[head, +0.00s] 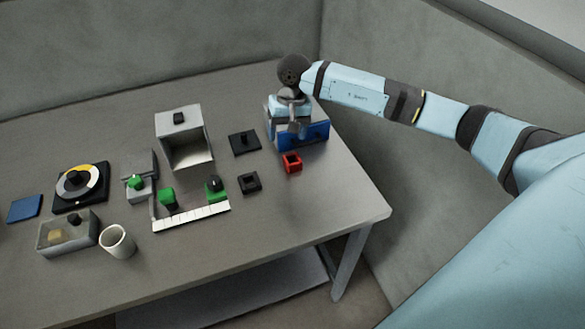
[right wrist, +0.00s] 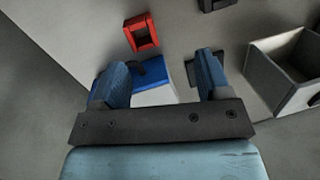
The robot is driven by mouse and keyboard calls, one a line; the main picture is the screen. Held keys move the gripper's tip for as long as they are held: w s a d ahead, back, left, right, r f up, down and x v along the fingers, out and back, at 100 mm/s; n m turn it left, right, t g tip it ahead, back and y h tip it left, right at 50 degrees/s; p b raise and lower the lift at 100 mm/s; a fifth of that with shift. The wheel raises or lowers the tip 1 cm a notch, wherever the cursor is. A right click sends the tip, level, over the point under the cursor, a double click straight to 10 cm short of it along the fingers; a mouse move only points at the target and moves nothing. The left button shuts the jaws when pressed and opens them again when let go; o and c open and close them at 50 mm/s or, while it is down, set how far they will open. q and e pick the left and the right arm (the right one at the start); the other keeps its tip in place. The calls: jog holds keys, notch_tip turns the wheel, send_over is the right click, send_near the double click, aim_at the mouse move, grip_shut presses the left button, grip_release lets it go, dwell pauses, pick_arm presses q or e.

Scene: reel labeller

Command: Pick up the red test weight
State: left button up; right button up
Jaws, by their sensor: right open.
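The red test weight (head: 292,163) is a small red square block with a dark recess in its top. It sits on the table near the right edge, in front of a blue and white box (head: 312,133). In the right wrist view the red weight (right wrist: 141,33) lies beyond the left fingertip, clear of both fingers. My right gripper (head: 293,124) is above the blue and white box, behind the weight. In the right wrist view the gripper (right wrist: 163,72) is open, with no object held between its fingers. My left gripper is out of view.
A black square block (head: 249,182) and a flat black plate (head: 244,143) lie left of the weight. An open grey box (head: 187,145) stands further left. A white strip (head: 190,216) with green parts lies in front. Table between the weight and the right edge is clear.

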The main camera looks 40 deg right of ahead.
jog(key=d+h, duration=0.2)
jog(key=d, duration=0.2)
send_over(294, 159)
jog(key=shift+n, duration=0.4)
jog(key=f, duration=0.6)
jog(key=shift+s+f+p, duration=0.1)
jog(key=shift+s+p, duration=0.3)
jog(key=shift+f, duration=0.55)
jog(key=f, duration=0.2)
jog(key=a+f+p, duration=0.1)
jog(key=f, duration=0.1)
jog(key=shift+s+f, duration=0.15)
jog(key=shift+s, duration=0.05)
jog(key=shift+f, duration=0.4)
jog(key=shift+d, duration=0.1)
jog(key=shift+c, duration=0.2)
jog(key=c, duration=0.9)
jog(key=shift+c, duration=0.2)
